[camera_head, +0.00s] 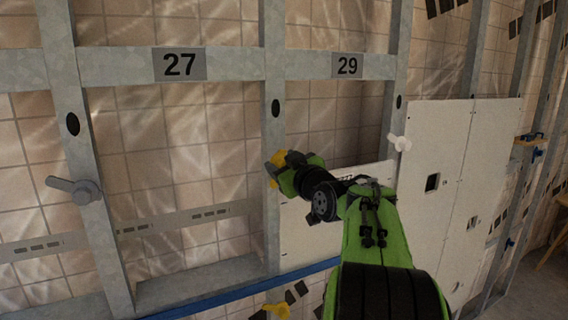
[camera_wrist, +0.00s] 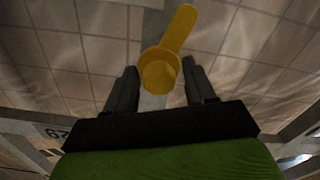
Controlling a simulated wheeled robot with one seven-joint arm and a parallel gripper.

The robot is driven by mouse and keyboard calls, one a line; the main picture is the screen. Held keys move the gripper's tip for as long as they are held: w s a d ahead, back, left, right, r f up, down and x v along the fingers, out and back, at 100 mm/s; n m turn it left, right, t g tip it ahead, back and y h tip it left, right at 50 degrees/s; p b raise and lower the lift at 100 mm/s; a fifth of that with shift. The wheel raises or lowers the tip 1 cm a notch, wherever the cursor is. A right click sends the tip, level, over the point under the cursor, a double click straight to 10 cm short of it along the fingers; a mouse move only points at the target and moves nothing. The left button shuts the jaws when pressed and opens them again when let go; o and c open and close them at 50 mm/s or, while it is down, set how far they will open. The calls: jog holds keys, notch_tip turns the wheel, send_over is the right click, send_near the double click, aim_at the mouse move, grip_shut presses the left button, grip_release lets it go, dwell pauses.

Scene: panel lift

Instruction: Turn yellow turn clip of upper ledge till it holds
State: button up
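The yellow turn clip (camera_head: 279,157) is on the upright post below and between the number plates 27 and 29, at the left edge of a white panel. In the wrist view the clip (camera_wrist: 180,30) shows a round hub with a lever pointing up and slightly right. My gripper (camera_wrist: 160,76) is open, one dark finger on each side of the hub, with narrow gaps visible. In the head view my gripper (camera_head: 288,172) is at the clip and partly hides it. Contact cannot be told. A second yellow clip (camera_head: 276,310) is lower down by the blue ledge (camera_head: 215,300).
The white panel (camera_head: 300,238) stands behind my arm. A grey clip (camera_head: 76,190) is on the left post and a white clip (camera_head: 399,143) on the right one. More white panels (camera_head: 450,150) fill the right bays. The left bay is open to tiles.

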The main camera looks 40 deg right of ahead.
jog(key=c, duration=0.9)
jog(key=shift+o, duration=0.2)
jog(key=shift+f+n+b, duration=0.25)
jog(key=shift+n+b, duration=0.45)
jog(key=shift+b, duration=0.55)
jog(key=shift+o, duration=0.3)
jog(key=shift+n+b, duration=0.8)
jog(key=shift+b, duration=0.2)
jog(key=shift+r+n, duration=0.15)
jog(key=shift+n, duration=0.15)
jog(key=shift+r, duration=0.1)
jog(key=o, duration=1)
jog(key=shift+c, duration=0.2)
